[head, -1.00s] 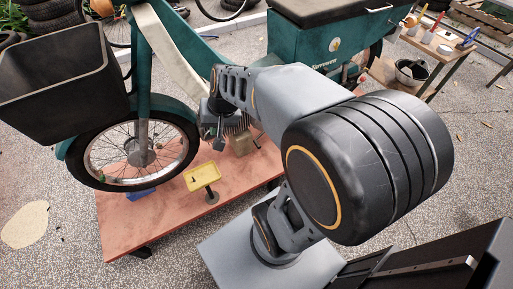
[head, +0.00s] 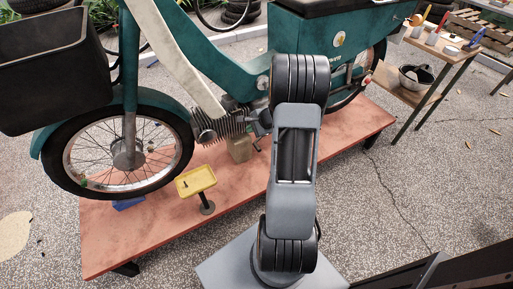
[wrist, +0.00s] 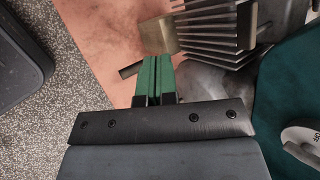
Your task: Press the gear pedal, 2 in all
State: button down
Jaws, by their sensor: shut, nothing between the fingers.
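The green and cream moped stands on a reddish platform (head: 125,235), its finned engine (head: 222,128) in the middle. A small dark peg (head: 258,145), which looks like the gear pedal, shows low beside the engine in the head view. In the wrist view the dark peg (wrist: 131,70) sticks out just left of my fingertips. My gripper (wrist: 155,62) is shut and empty, its green fingers together beside the peg and below a tan block (wrist: 160,35). Whether the fingers touch the peg, I cannot tell. In the head view my arm hides most of the gripper.
A yellow tray on a post (head: 196,181) stands on the platform left of my arm. The front wheel (head: 122,155) and dark basket (head: 42,70) are at the left. A wooden side table (head: 440,45) with a bowl below stands at the right.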

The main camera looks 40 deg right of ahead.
jog(key=shift+f, duration=0.15)
jog(key=b, duration=0.5)
send_over(256, 147)
notch_tip(256, 147, down, 7)
jog(key=shift+a+f+b, duration=0.25)
jog(key=shift+f+b, duration=0.45)
jog(key=shift+f, duration=0.15)
dwell(1.5)
jog(key=shift+d+f+b, duration=0.1)
jog(key=shift+f+b, duration=0.15)
jog(key=shift+b, duration=0.3)
jog(key=shift+s+d+f+b, duration=0.1)
jog(key=shift+d+f+b, duration=0.05)
jog(key=shift+f+b, duration=0.6)
jog(key=shift+d+f+b, duration=0.1)
jog(key=shift+f+b, duration=0.5)
jog(key=shift+f, duration=0.1)
dwell(1.3)
jog(key=shift+r, duration=0.1)
dwell(0.5)
jog(key=shift+a+r+p, duration=0.2)
jog(key=shift+r+p, duration=0.4)
jog(key=shift+r, duration=0.3)
jog(key=shift+a+r+p, duration=0.15)
jog(key=shift+r+p, duration=0.4)
jog(key=shift+r, duration=0.35)
